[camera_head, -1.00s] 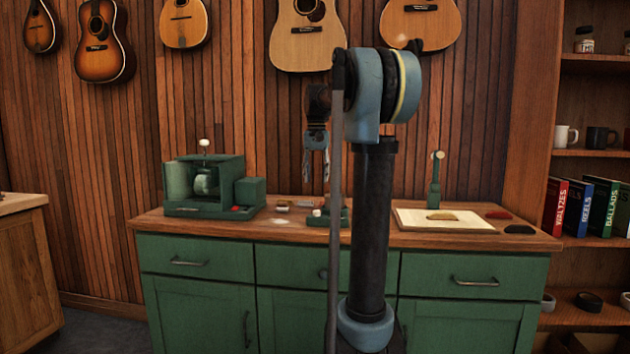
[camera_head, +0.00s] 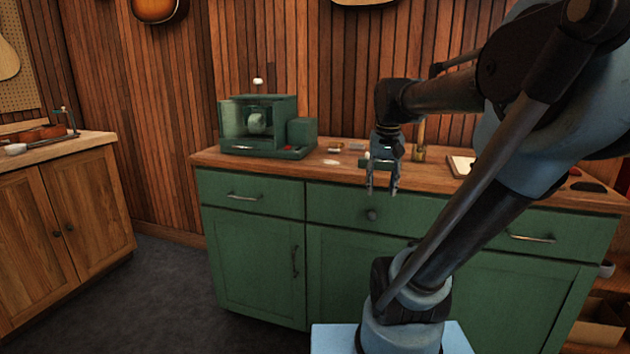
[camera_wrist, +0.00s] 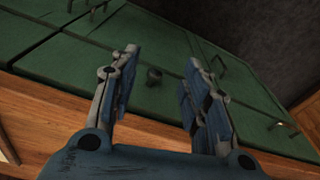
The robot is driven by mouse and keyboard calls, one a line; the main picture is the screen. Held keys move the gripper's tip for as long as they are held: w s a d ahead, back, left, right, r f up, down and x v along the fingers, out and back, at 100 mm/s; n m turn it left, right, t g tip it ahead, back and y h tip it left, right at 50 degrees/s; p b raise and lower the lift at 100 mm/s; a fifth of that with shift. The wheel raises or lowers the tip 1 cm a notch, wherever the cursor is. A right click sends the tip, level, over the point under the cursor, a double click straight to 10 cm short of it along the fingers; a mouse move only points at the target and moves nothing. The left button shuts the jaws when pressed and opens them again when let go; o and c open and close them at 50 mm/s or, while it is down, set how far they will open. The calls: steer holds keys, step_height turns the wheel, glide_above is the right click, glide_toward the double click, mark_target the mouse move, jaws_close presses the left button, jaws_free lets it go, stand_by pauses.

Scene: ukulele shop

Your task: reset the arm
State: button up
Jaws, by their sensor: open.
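My gripper (camera_head: 382,192) hangs down in front of the green cabinet (camera_head: 255,260), beside the front edge of its wooden counter. Its fingers point downward and are apart with nothing between them. In the wrist view my gripper (camera_wrist: 158,85) is open, and the green drawer fronts and a dark round knob (camera_wrist: 154,74) show beyond the fingers. My arm crosses the right half of the head view and hides part of the counter and wall.
A green box-shaped machine (camera_head: 262,125) stands on the counter's left side. A wooden cabinet (camera_head: 65,225) stands at the left, with open dark floor (camera_head: 175,295) between the cabinets.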

steer(key=s+f+n, duration=0.1)
steer(key=s+f, duration=1.1)
steer(key=f, duration=0.4)
steer(key=shift+s+f+t, duration=0.2)
steer(key=shift+f+t, duration=0.1)
steer(key=shift+t, duration=0.1)
